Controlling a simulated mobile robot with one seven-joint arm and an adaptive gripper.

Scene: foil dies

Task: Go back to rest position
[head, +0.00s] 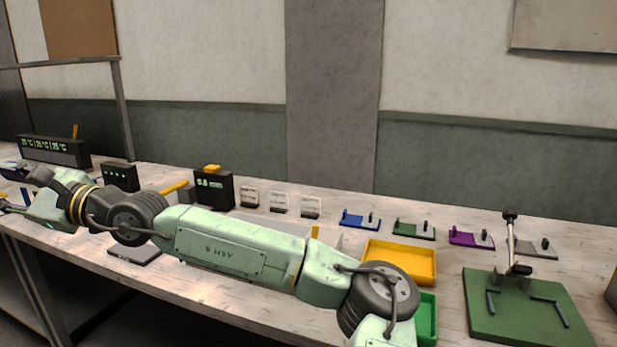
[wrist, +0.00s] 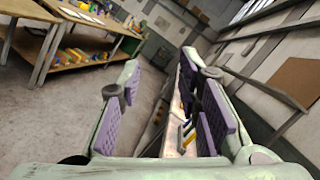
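My gripper (head: 12,190) is at the far left edge of the head view, over the left end of the workbench (head: 230,290) and partly cut off. In the wrist view my gripper (wrist: 165,105) has its two purple-padded fingers spread wide apart, with nothing held between them. My pale green arm stretches across the bench from lower right to far left. Four foil dies stand in a row at the back right: blue (head: 358,221), green (head: 413,231), purple (head: 470,238) and grey (head: 537,250).
A yellow tray (head: 400,262) and a partly hidden green tray (head: 427,318) lie beside my arm. A green base with a lever (head: 525,312) stands at right. Dark display boxes (head: 214,190) and small cards (head: 280,203) line the back. The wrist view shows another table (wrist: 75,65) beyond open floor.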

